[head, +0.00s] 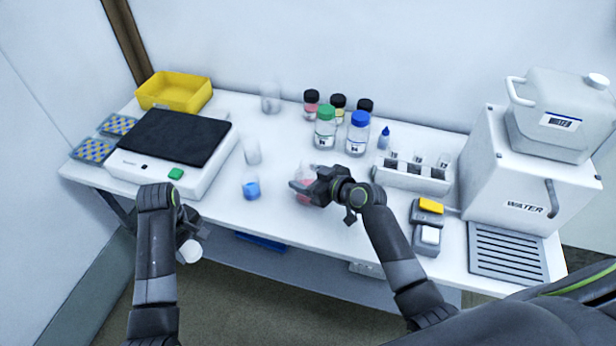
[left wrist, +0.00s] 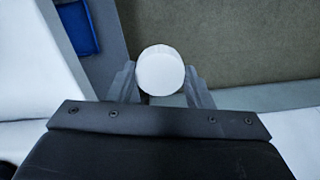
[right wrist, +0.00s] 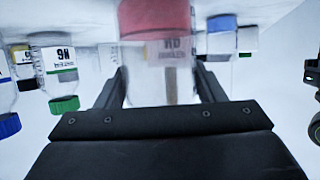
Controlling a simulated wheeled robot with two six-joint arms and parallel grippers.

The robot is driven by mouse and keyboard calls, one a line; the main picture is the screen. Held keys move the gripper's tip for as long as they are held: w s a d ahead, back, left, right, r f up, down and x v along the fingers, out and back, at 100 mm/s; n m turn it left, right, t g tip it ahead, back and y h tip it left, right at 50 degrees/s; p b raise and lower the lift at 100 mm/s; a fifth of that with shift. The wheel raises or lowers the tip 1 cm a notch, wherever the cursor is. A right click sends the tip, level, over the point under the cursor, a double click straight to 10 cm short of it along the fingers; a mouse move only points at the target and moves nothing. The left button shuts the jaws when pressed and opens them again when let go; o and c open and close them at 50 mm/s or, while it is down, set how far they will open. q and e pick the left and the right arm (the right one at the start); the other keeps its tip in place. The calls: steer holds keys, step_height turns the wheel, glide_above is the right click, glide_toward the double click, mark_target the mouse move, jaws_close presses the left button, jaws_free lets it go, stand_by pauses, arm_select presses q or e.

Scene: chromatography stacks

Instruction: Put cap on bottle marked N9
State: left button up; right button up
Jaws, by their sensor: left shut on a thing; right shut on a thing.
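My left gripper (head: 183,237) is shut on a round white cap (head: 189,251), in front of the table's front edge with floor below. The cap fills the space between the fingers in the left wrist view (left wrist: 160,74). My right gripper (head: 308,186) is shut on a clear bottle with red contents (head: 303,198) at the front middle of the table. In the right wrist view the bottle (right wrist: 158,70) appears upside down, with a blurred label I cannot read surely. Its mouth is hidden behind the gripper. I cannot tell whether it touches the table.
Bottles with green (head: 325,112) and blue (head: 359,118) caps stand behind, before several black-capped ones. A blue-filled beaker (head: 251,189) stands left of the held bottle. A balance (head: 205,180), yellow bin (head: 175,92), vial rack (head: 412,180) and water unit (head: 520,170) occupy the sides.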

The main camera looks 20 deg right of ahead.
steer(key=shift+f, duration=0.15)
steer(key=o, duration=1.5)
steer(key=shift+r, duration=0.25)
steer(key=v, duration=1.2)
steer(key=shift+b, duration=0.4)
